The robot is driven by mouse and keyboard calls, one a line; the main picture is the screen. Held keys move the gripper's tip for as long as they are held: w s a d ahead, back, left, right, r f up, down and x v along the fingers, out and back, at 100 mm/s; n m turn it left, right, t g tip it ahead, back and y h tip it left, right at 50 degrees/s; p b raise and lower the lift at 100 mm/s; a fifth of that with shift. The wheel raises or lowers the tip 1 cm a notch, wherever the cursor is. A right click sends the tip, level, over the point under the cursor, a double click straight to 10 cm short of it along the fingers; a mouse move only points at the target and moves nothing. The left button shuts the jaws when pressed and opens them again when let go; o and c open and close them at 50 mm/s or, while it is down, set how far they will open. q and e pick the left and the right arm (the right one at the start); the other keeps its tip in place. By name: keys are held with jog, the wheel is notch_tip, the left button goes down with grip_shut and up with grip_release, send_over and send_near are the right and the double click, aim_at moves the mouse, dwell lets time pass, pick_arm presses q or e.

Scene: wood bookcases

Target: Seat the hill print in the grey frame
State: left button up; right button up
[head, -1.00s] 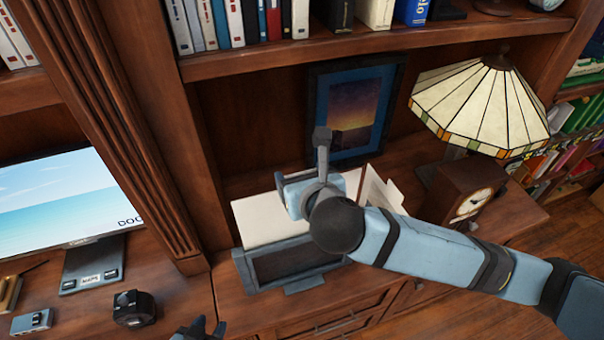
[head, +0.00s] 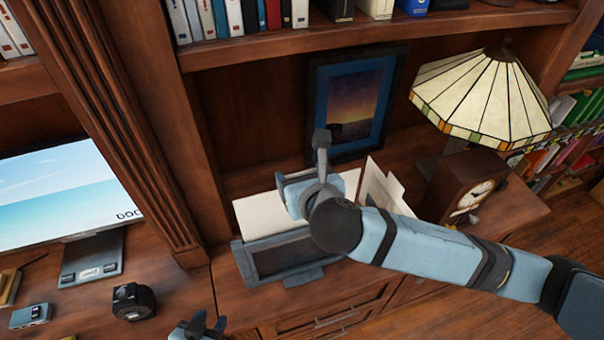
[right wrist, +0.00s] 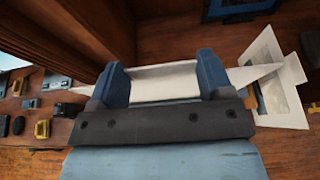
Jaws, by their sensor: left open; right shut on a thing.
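A grey frame (head: 250,274) with a dark panel stands on the wooden counter in the middle of the head view. A white sheet (head: 262,218), likely the hill print, is upright just behind it; its picture side is hidden. My right gripper (head: 306,192) is above the frame, shut on the sheet's upper part. In the right wrist view the sheet (right wrist: 165,82) passes between its two blue fingers. I cannot tell whether the sheet touches the frame. My left gripper (head: 203,328) is open and empty at the bottom edge of the head view, apart from the frame.
More pale sheets (head: 383,188) stand right of the held one. Nearby are a wooden clock (head: 466,185), a stained-glass lamp (head: 485,95) and a dark-framed sunset picture (head: 355,105). A monitor (head: 70,210) and small items occupy the left. A shelf (head: 380,40) overhangs the back.

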notch_tip(320, 180, down, 16)
jog(key=b, duration=0.5)
jog(key=shift+r+b, duration=0.25)
jog(key=shift+b, duration=0.05)
dwell(4.7)
jog(key=o, duration=1.3)
jog(key=shift+c, duration=0.2)
jog(key=v, duration=1.4)
jog(key=shift+b, duration=0.35)
jog(key=shift+w, duration=0.1)
